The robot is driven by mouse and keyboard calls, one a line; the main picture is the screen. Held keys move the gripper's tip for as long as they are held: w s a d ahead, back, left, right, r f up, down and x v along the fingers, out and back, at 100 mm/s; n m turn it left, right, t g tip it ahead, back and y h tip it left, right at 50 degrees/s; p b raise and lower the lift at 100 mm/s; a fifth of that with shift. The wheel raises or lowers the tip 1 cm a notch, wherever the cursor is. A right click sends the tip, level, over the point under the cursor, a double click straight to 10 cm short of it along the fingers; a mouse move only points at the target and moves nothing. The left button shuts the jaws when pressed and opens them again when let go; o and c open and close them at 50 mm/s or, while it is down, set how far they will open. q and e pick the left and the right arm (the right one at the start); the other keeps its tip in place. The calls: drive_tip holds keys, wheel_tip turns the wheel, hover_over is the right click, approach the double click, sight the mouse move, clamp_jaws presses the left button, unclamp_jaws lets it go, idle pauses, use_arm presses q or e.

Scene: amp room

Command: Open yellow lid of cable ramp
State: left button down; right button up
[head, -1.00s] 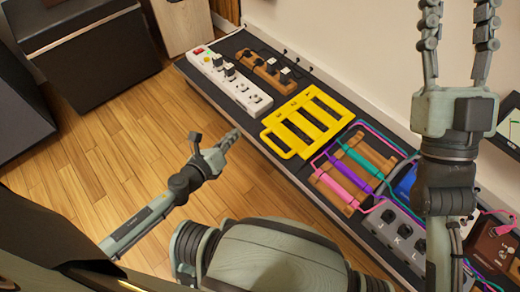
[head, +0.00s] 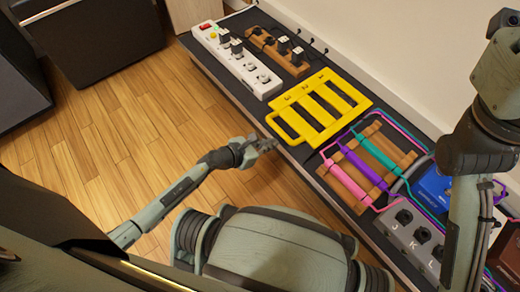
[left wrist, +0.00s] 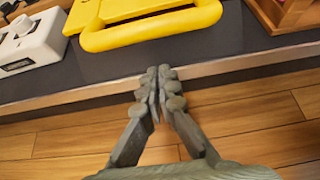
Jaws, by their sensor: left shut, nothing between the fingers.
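The yellow lid of the cable ramp (head: 303,90) lies flat on the dark platform, with long slots and a looped handle on its near left side. The handle (left wrist: 150,32) shows large in the left wrist view. My left gripper (head: 272,143) is shut and empty. It is just off the platform's front edge, near the handle and apart from it. In the left wrist view its fingertips (left wrist: 158,72) meet below the handle. My right gripper's palm (head: 497,75) is at the upper right; its fingertips are cut off by the frame.
A white power strip (head: 240,62) and a wooden block with plugs (head: 277,50) are left of the lid. A wooden rack with coloured cables (head: 352,172) and a grey pedal box (head: 405,228) are to its right. The wall is behind; open floor (head: 130,130) lies in front.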

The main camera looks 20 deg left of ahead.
use_arm(q)
drive_tip(key=shift+w+d+r+p, duration=0.1)
drive_tip(key=shift+w+r+p, duration=0.05)
drive_tip(key=shift+r, duration=0.7)
drive_tip(key=shift+w+r+p, duration=0.1)
drive_tip(key=shift+r+p, duration=0.05)
drive_tip(key=shift+r, duration=0.7)
drive_tip(key=shift+r, duration=0.15)
